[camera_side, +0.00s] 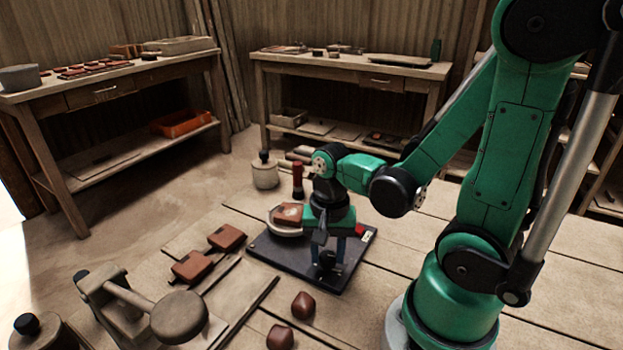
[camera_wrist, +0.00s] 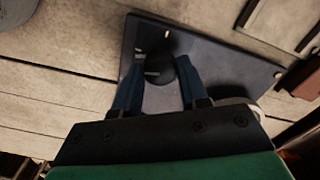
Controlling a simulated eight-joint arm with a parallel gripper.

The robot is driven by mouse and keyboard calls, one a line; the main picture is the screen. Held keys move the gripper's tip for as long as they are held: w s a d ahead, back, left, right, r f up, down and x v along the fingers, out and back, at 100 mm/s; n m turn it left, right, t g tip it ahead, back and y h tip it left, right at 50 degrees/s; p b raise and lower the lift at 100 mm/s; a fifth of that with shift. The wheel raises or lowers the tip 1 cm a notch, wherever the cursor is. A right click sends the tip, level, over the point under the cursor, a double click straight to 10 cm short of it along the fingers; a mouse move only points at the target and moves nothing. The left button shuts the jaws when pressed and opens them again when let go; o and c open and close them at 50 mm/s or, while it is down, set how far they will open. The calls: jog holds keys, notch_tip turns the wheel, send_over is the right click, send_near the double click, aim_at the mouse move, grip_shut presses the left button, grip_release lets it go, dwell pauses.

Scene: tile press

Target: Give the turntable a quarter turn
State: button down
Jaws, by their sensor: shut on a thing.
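A dark square base plate (camera_side: 270,256) lies on the table. A pale round turntable (camera_side: 284,231) sits at its back left, partly hidden by my gripper. A reddish-brown tile piece (camera_side: 288,213) rests on the turntable. My gripper (camera_side: 328,262) points down over the front right of the plate, its blue fingers shut on a black knob (camera_side: 326,268). In the wrist view the round black knob (camera_wrist: 160,70) shows between the two fingers, above the plate (camera_wrist: 228,72). The turntable's pale rim (camera_wrist: 238,103) is mostly hidden there behind my gripper.
Two clay tiles (camera_side: 227,237) (camera_side: 192,266) lie left of the plate. Clay lumps (camera_side: 302,305) (camera_side: 280,337) lie in front. A wooden press (camera_side: 150,308) stands front left. A lidded jar (camera_side: 265,172) and red-handled tool (camera_side: 298,181) stand behind. The table right of the plate is clear.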

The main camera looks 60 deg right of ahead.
jog(key=n, duration=0.4)
jog(key=shift+n, duration=0.3)
jog(key=n, duration=0.3)
jog(key=shift+n, duration=0.3)
jog(key=n, duration=0.3)
jog(key=shift+n, duration=2.1)
jog(key=shift+c, duration=2.3)
grip_release()
